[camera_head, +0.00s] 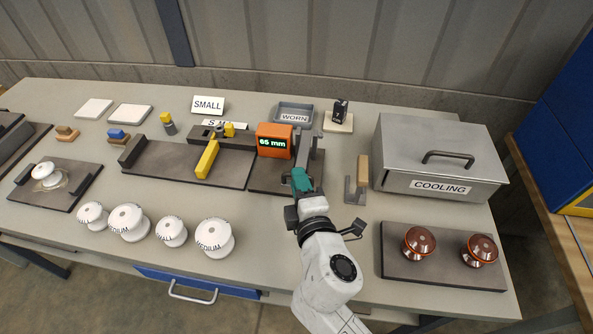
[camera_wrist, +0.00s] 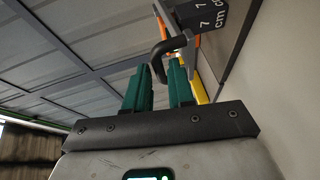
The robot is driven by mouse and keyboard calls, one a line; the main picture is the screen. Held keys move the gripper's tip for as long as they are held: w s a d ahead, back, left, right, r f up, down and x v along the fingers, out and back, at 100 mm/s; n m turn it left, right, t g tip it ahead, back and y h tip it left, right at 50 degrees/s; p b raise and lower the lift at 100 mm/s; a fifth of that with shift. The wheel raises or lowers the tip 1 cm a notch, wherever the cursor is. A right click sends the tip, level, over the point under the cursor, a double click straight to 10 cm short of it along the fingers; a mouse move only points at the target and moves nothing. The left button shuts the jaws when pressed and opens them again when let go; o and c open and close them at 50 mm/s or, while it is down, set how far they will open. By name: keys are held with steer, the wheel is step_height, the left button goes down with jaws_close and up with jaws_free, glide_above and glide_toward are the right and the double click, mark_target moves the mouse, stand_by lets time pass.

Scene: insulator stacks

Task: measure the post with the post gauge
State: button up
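The post gauge, as I take it, is the device with an orange display (camera_head: 275,141) reading 65 mm and a grey arm (camera_head: 307,147) on a dark base (camera_head: 268,178). My gripper (camera_head: 299,176) is at the near end of that grey arm, with green fingers. In the wrist view the two fingers (camera_wrist: 160,72) stand apart with a gap between them. A dark curved handle (camera_wrist: 160,64) shows at the fingertips, partly in the gap; contact is unclear. A dark block marked 7 cm (camera_wrist: 206,16) shows beyond. Which thing is the post is unclear.
Several white spools (camera_head: 215,237) stand front left. A COOLING box (camera_head: 440,158) is at right, behind a dark tray (camera_head: 397,262) with two brown insulators (camera_head: 418,243). A WORN tray (camera_head: 294,107) and a small dark block on a stand (camera_head: 340,110) are behind the gauge.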

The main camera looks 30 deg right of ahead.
steer(key=shift+x, duration=1.3)
steer(key=shift+c, duration=0.2)
jaws_close()
